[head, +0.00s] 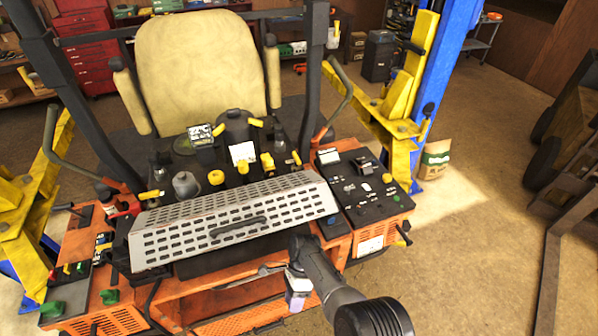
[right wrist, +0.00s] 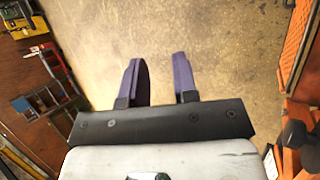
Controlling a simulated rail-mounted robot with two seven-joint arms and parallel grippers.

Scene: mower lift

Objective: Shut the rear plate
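The rear plate (head: 180,240) is a grey slotted metal panel with a dark bar handle (head: 238,227) in the middle of the head view. It slopes down toward me, and its near edge stands above a dark space (head: 235,257) in the orange mower body. My right gripper (head: 296,302) hangs in front of the mower, below and right of the plate, and does not touch it. The right wrist view shows its two purple fingers (right wrist: 160,75) spread apart, with only floor between them. My left gripper is in neither view.
Behind the plate are control knobs and a cream seat (head: 195,65). A black control panel (head: 362,185) is to its right. Yellow lift arms (head: 385,115) stand on both sides. Open floor (head: 470,250) lies to the right, before a dark forked machine (head: 570,160).

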